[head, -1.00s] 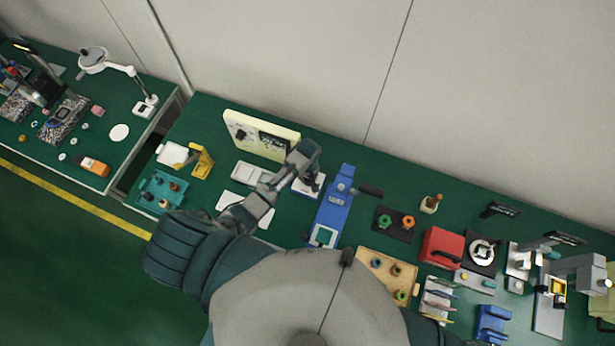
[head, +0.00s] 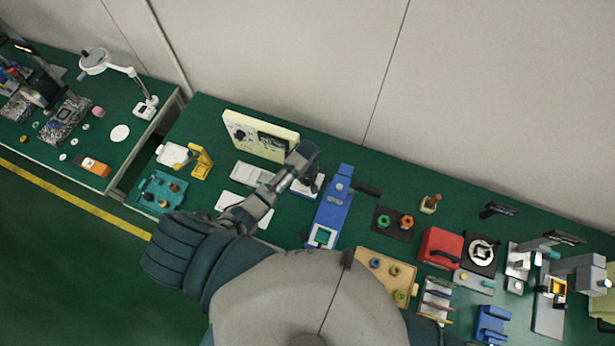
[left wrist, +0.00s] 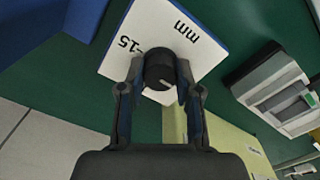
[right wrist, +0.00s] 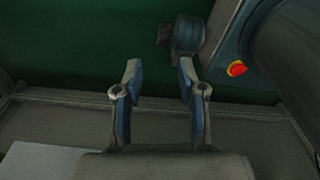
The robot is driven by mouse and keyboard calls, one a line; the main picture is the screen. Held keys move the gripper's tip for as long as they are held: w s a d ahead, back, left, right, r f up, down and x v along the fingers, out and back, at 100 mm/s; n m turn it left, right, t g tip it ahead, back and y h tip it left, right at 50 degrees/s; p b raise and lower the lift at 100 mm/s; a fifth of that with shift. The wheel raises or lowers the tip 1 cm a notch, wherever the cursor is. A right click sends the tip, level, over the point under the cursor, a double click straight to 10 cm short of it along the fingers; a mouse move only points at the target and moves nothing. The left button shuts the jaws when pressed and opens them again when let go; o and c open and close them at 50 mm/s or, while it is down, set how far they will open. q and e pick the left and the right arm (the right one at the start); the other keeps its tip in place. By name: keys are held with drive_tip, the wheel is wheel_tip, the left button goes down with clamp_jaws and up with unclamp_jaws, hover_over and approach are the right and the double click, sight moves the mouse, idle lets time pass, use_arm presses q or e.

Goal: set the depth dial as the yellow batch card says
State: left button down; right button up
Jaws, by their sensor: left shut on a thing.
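The depth dial is a round black knob (left wrist: 158,66) with a pale pointer mark. It stands on a white plate (left wrist: 150,35) with a blue edge, marked "15" and "mm". My left gripper (left wrist: 160,78) is shut on the knob, one finger on each side. In the head view, my left gripper (head: 308,172) is over the dial's white base (head: 298,188), left of the blue fixture, and hides most of the knob. My right gripper (right wrist: 158,70) is open and empty in the right wrist view. I cannot make out a yellow batch card.
A pale yellow panel (head: 283,151) stands behind the left gripper. The blue fixture (head: 330,210) with a dark handle is close on its right. A grey tray (head: 250,172), a white sheet (head: 232,201) and a yellow stand (head: 201,160) lie to the left.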

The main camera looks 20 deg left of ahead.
sight(307, 178)
use_arm(q)
drive_tip(key=shift+s+d+f, duration=0.1)
drive_tip(key=shift+s, duration=0.05)
idle(0.5)
drive_tip(key=c, duration=0.8)
unclamp_jaws()
drive_tip(key=r, duration=1.2)
drive_tip(key=shift+w, duration=0.2)
